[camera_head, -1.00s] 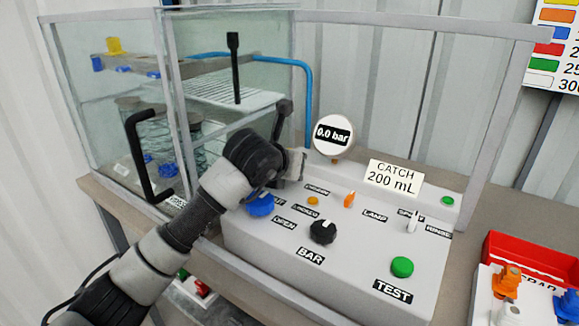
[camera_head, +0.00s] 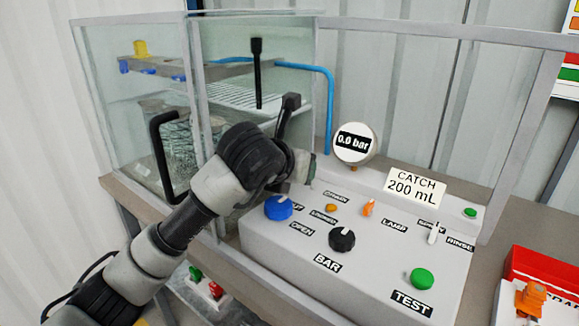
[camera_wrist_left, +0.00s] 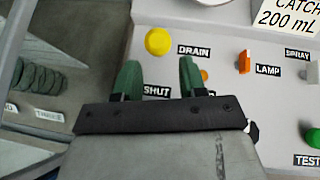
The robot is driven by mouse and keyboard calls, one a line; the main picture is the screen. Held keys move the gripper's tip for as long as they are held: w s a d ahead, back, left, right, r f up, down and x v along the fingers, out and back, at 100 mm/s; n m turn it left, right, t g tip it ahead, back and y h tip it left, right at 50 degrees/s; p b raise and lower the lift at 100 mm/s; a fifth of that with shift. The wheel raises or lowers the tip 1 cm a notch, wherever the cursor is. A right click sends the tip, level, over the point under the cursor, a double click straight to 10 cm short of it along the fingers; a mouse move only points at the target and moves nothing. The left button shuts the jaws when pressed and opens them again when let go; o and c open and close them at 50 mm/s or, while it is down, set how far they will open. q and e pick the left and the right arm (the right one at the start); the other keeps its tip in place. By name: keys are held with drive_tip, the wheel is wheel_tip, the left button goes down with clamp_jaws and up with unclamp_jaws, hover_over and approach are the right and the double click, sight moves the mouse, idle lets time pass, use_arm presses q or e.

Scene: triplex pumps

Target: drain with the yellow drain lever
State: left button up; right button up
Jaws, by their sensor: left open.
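The yellow drain lever shows its round yellow knob (camera_wrist_left: 158,41) beside the DRAIN label on the grey control panel, in the left wrist view. In the head view my arm hides it. My left gripper (camera_wrist_left: 160,78) is open, its two green fingertips apart and empty. The knob lies just beyond the fingertips, between their lines in the picture; I cannot tell the height gap. In the head view my left gripper (camera_head: 308,168) is over the panel's back left part, near the DRAIN label. My right gripper is not in view.
A blue knob (camera_head: 278,207), a black BAR knob (camera_head: 342,239), an orange LAMP switch (camera_head: 368,208) and a green TEST button (camera_head: 421,279) stand on the panel. The pressure gauge (camera_head: 355,143) reads 0.0 bar. A glass tank with a black handle (camera_head: 162,155) stands left; a red bin (camera_head: 540,268) is right.

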use_arm(q)
drive_tip(key=v, duration=0.3)
drive_tip(key=shift+s+a+r, duration=0.2)
drive_tip(key=shift+s, duration=0.05)
drive_tip(key=shift+s+a+r, duration=0.1)
drive_tip(key=shift+s+r, duration=0.05)
drive_tip(key=shift+s, duration=0.1)
